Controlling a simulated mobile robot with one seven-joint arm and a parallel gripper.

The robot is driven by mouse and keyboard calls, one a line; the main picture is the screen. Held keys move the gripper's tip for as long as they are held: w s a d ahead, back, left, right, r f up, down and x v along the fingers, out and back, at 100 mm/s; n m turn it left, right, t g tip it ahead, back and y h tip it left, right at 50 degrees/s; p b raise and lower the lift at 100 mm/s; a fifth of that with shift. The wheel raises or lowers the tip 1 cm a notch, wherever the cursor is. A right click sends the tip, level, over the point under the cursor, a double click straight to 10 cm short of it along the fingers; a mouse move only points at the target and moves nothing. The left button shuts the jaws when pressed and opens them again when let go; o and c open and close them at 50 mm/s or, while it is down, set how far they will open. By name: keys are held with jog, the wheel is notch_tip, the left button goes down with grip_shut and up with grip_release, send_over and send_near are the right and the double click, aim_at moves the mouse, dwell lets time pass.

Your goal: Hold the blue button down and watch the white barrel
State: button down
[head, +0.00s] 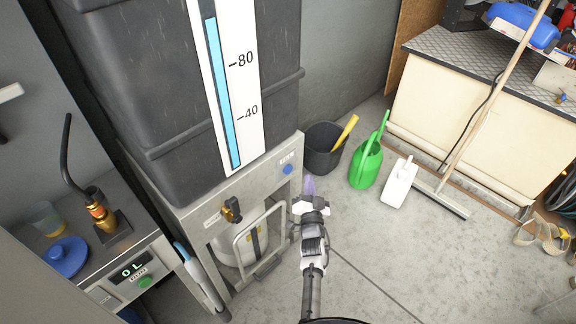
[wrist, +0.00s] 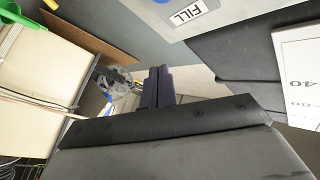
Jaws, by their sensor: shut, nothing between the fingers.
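The blue button (head: 288,169) is round and sits on the grey front panel under the dark tank, beside a small label. My gripper (head: 309,187) is shut and empty, its purple fingers just right of and below the button, apart from it in the picture. The white barrel (head: 229,252) stands in the opening below the panel, partly hidden behind a metal frame. I cannot see its inside.
The tank gauge's blue column (head: 222,90) reaches well above 80. A brass tap (head: 231,210) is on the panel. A display (head: 131,270) reads 0 L above a green button (head: 145,282). A black bucket (head: 322,150) and green watering can (head: 366,165) stand right; front floor is clear.

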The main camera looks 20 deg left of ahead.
aim_at(291, 169)
jog(key=shift+m+g+h, duration=0.4)
jog(key=d+f, duration=0.1)
jog(key=f, duration=0.1)
jog(key=d+f, duration=0.1)
jog(key=f, duration=0.1)
jog(key=shift+d+f, duration=0.15)
jog(key=shift+d, duration=0.05)
jog(key=w+a+b, duration=0.3)
jog(key=a+b, duration=0.5)
jog(key=b, duration=0.2)
jog(key=shift+a+b, duration=0.15)
jog(key=shift+b, duration=0.25)
jog(key=shift+w+a+f+b, duration=0.1)
jog(key=shift+a+b, duration=0.15)
jog(key=shift+b, duration=0.4)
dwell(1.0)
jog(key=shift+a, duration=0.15)
jog(key=shift+w+a+b, duration=0.2)
jog(key=shift+a+b, duration=0.4)
jog(key=shift+b, duration=0.7)
dwell(2.5)
